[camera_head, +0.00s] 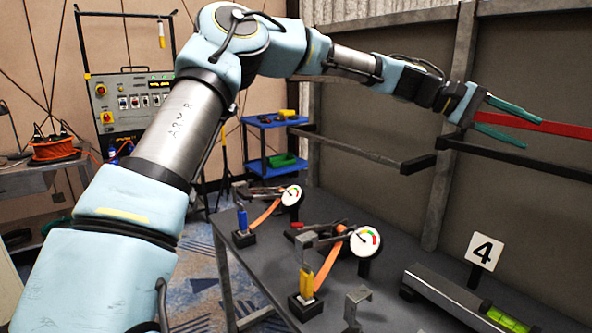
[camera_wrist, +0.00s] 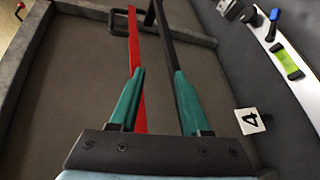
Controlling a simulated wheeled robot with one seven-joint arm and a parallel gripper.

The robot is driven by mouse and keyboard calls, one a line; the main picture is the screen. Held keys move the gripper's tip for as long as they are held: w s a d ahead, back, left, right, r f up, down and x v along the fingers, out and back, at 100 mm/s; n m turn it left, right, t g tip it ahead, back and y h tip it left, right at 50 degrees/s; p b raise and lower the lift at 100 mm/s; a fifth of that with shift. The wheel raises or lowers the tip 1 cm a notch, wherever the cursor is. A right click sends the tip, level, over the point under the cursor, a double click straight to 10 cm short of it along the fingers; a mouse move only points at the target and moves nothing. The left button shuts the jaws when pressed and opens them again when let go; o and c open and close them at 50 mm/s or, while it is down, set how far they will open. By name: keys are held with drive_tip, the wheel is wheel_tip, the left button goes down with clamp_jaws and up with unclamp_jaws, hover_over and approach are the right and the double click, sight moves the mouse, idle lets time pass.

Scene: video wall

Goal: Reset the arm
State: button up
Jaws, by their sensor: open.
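My arm stretches from the lower left of the head view up and across to the right. My gripper (camera_head: 500,119) is at its end, in front of the dark wall panel, with its two green fingers spread apart. In the wrist view my gripper (camera_wrist: 155,90) is also open, with nothing held between the fingers. A red bar (camera_head: 545,124) runs along the wall just beyond the fingers. It also shows in the wrist view (camera_wrist: 136,45), passing behind the left finger. I cannot tell whether finger and bar touch.
Below stands a dark table (camera_head: 345,215) with two round gauges (camera_head: 366,242) on clamp stands, a sign "4" (camera_head: 484,251) and a rail with a green level (camera_head: 508,320). A metal wall post (camera_head: 447,150) and black bar (camera_head: 520,160) are near my gripper. A blue cart (camera_head: 272,145) stands behind.

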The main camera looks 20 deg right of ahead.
drive_tip(key=w+a+f+n+t+y, duration=0.1)
drive_tip(key=w+a+f+t+y, duration=0.15)
drive_tip(key=w+a+f, duration=0.6)
drive_tip(key=w+a+f+n+t+y, duration=0.1)
drive_tip(key=w+a+f+t, duration=0.3)
drive_tip(key=a, duration=0.8)
drive_tip(key=w+a+f+n+t+y, duration=0.15)
drive_tip(key=w+a+f+t, duration=0.3)
drive_tip(key=a+f, duration=0.45)
drive_tip(key=w+a+t+y, duration=0.1)
drive_tip(key=w+a+y, duration=0.15)
drive_tip(key=a, duration=1.65)
drive_tip(key=s+a+f+n+y, duration=0.1)
drive_tip(key=s+a, duration=0.2)
drive_tip(key=a, duration=0.4)
drive_tip(key=s+a+n+y, duration=0.1)
drive_tip(key=s+a, duration=0.3)
drive_tip(key=a, duration=0.3)
drive_tip(key=shift+f, duration=0.35)
drive_tip(key=shift+d, duration=0.15)
